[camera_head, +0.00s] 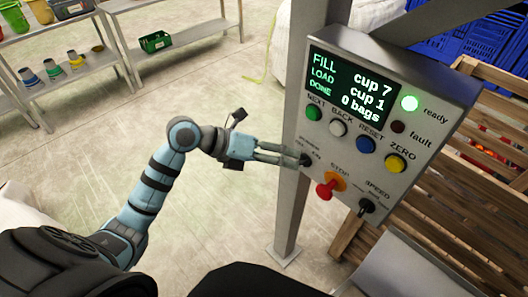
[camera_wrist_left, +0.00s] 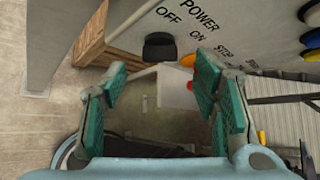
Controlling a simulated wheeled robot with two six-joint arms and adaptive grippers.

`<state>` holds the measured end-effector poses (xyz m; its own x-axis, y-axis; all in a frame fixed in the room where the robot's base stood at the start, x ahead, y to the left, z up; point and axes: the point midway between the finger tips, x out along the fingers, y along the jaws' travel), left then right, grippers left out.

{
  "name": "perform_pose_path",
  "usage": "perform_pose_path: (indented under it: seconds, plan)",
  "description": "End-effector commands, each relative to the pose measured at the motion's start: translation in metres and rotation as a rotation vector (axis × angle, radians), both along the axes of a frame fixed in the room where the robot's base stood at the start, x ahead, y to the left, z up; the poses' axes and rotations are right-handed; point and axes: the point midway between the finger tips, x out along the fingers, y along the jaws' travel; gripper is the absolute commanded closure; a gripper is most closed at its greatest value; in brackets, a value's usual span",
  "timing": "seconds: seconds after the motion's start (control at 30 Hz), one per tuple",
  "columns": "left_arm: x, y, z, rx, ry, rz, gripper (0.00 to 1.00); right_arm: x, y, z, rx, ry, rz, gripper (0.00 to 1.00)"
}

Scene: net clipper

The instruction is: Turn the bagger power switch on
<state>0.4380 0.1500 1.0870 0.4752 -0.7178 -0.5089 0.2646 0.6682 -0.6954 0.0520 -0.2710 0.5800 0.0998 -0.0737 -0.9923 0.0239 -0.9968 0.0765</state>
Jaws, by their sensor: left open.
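The grey control box (camera_head: 338,123) stands on a post at the right of the head view. Its power switch is a small black knob (camera_head: 306,160) at the lower left of the panel, and it also shows in the left wrist view (camera_wrist_left: 160,46), near the printed words POWER, OFF and ON. I cannot tell which way the knob is turned. My left gripper (camera_head: 296,158) reaches the panel from the left. In the left wrist view its green-padded fingers (camera_wrist_left: 160,92) are spread apart, with the knob ahead of the gap between them. My right gripper is not in view.
A red stop button (camera_head: 327,189) and a black speed knob (camera_head: 366,206) sit close to the switch. A metal post (camera_head: 291,200) stands behind the gripper. Wooden slats (camera_head: 450,195) are at right.

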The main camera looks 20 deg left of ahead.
Motion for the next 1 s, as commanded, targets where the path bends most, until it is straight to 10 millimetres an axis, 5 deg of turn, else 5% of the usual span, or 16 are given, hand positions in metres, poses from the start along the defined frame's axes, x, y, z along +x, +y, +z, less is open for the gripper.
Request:
perform_pose_path:
  seconds: [0.1,0.33,1.0]
  plan:
    - [-0.016,0.026,0.015,0.014,0.001,0.001,0.45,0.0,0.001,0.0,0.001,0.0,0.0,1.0]
    - [-0.036,0.055,0.036,0.007,0.002,-0.001,0.45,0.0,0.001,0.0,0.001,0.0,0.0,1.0]
    - [-0.034,0.057,0.05,-0.018,-0.046,-0.001,0.45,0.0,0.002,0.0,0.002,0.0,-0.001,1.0]
